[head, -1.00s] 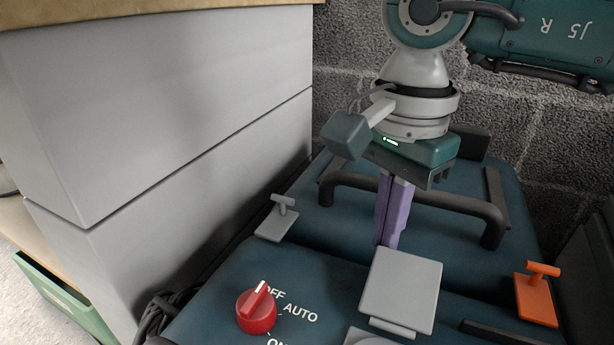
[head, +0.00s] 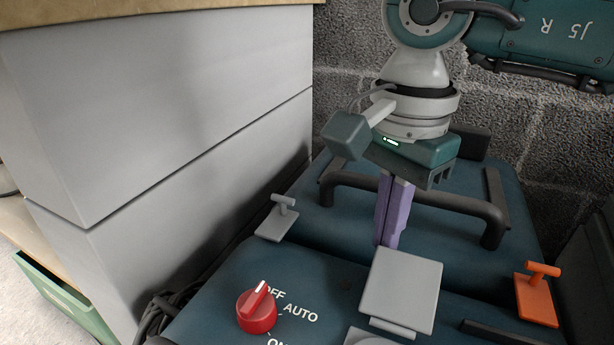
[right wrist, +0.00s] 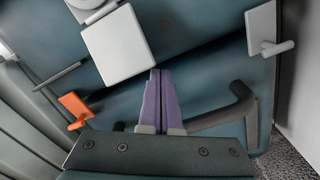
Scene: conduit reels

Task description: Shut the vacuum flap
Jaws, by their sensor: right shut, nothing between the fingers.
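The vacuum flap (head: 402,284) is a light grey square plate on the dark blue machine top, standing open. Part of a grey round port (head: 370,337) shows uncovered at the bottom edge of the head view, on the flap's near side. The flap (right wrist: 118,43) and part of the port (right wrist: 90,6) also show in the right wrist view. My right gripper (head: 387,242) points down with its purple fingers shut and empty, close behind the flap's far edge. Its fingertips (right wrist: 157,73) lie beside the flap in the wrist view; I cannot tell whether they touch it. My left gripper is out of view.
A red knob (head: 257,310) points at OFF. A black bar handle (head: 440,195) runs close behind my right fingers. A grey latch (head: 278,219) and an orange latch (head: 536,295) flank the lid. A grey cabinet (head: 160,120) stands left, a block wall (head: 570,155) behind.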

